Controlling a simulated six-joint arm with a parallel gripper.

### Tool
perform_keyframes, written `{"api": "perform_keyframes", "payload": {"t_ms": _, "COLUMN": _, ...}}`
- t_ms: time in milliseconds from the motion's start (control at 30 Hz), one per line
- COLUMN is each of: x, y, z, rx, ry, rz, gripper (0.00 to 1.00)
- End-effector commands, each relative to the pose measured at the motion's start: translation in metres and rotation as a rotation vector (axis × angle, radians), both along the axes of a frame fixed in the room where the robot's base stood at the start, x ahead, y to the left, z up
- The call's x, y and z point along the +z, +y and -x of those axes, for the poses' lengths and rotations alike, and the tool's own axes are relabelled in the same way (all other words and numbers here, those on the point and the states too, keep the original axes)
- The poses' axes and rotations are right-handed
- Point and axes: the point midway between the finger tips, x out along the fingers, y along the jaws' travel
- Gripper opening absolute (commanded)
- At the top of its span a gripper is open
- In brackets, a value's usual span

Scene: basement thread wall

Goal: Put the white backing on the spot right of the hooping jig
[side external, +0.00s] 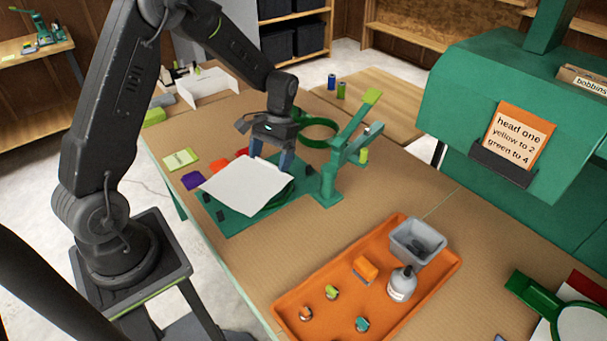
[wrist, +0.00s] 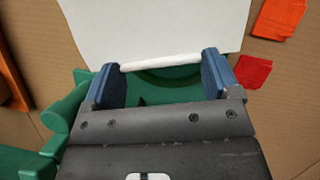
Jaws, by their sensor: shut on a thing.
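The white backing (side external: 243,186) is a flat pale sheet over the green hooping jig (side external: 232,224), hiding much of it. In the wrist view the backing (wrist: 150,30) spreads away from my gripper (wrist: 160,75). The blue fingers are shut on its thick rolled near edge, one at each end. In the side view my gripper (side external: 271,163) is at the far right edge of the sheet. The jig (wrist: 165,85) shows under that edge in the wrist view; I cannot tell whether the sheet touches it.
A green thread stand (side external: 329,183) stands close right of the jig. An orange tray (side external: 300,290) with a grey bin (side external: 418,240) and bottle (side external: 402,284) lies nearer the camera. Coloured patches (side external: 193,180) lie left. Brown tabletop is clear between stand and tray.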

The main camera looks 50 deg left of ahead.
Motion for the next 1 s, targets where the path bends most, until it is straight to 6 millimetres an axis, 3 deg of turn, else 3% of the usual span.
{"api": "perform_keyframes", "payload": {"t_ms": 33, "x": -0.005, "y": -0.019, "z": -0.004, "rx": -0.083, "ry": 0.003, "rz": 0.0, "gripper": 0.61}}
{"api": "perform_keyframes", "payload": {"t_ms": 100, "x": -0.01, "y": -0.037, "z": -0.007, "rx": -0.169, "ry": 0.003, "rz": 0.002, "gripper": 0.61}}
{"api": "perform_keyframes", "payload": {"t_ms": 300, "x": -0.017, "y": -0.065, "z": -0.011, "rx": -0.302, "ry": 0.004, "rz": 0.002, "gripper": 0.61}}
{"api": "perform_keyframes", "payload": {"t_ms": 567, "x": -0.015, "y": -0.067, "z": -0.01, "rx": -0.315, "ry": 0.001, "rz": 0.003, "gripper": 0.61}}
{"api": "perform_keyframes", "payload": {"t_ms": 1000, "x": 0.047, "y": -0.053, "z": 0.042, "rx": -0.31, "ry": -0.054, "rz": -0.007, "gripper": 0.61}}
